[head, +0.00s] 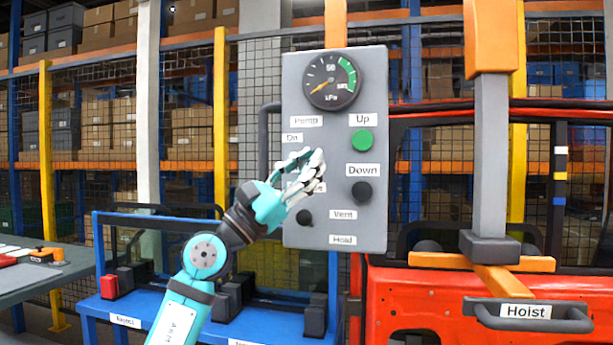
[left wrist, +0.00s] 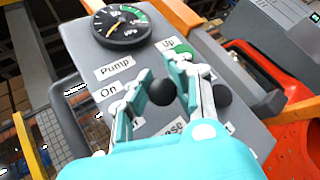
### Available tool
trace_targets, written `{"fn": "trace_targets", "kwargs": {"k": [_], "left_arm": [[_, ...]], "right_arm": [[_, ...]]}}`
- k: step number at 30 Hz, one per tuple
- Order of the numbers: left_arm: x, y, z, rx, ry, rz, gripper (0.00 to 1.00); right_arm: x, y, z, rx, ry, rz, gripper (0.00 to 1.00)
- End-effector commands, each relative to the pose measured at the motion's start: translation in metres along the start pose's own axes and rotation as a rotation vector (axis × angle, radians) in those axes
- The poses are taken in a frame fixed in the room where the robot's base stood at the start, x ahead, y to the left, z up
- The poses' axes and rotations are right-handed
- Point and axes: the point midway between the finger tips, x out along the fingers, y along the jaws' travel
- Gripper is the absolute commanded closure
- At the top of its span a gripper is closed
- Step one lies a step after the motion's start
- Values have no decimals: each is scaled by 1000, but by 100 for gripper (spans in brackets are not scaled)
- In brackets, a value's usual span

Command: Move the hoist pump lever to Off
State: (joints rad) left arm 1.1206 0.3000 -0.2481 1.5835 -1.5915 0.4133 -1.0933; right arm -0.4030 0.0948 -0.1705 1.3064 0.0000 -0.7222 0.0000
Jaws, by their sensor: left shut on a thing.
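The grey hoist control panel (head: 335,225) carries a Pump label (head: 306,121) with an On label (head: 292,138) below it. A label lower down is mostly covered by my fingers. My left gripper (head: 305,168) is at the panel's left half, below On. In the left wrist view its fingers (left wrist: 162,95) are shut around the black ball knob of the pump lever (left wrist: 162,92). The lever's shaft is hidden, so I cannot tell its exact position. My right gripper is out of view.
The green Up button (head: 362,140) and black Down button (head: 362,191) sit to the right. The gauge (head: 331,80) needle points low left. A red machine (head: 430,300) with a Hoist handle (head: 525,313) stands right.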

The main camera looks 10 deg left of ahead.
Motion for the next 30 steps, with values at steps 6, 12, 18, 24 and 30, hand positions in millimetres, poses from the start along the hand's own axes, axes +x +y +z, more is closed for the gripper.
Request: {"fn": "trace_targets", "kwargs": {"k": [6,12,18,24,30], "left_arm": [[-3,-7,-14,-8,23,-16,100],[-3,-7,-14,-7,23,-16,81],[-3,-6,-14,-7,23,-14,55],[-2,-4,-11,-5,19,-11,53],[-4,-3,-8,-4,14,-9,53]], "right_arm": [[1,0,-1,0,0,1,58],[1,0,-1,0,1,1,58],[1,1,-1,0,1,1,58],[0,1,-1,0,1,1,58],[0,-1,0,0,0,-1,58]]}}
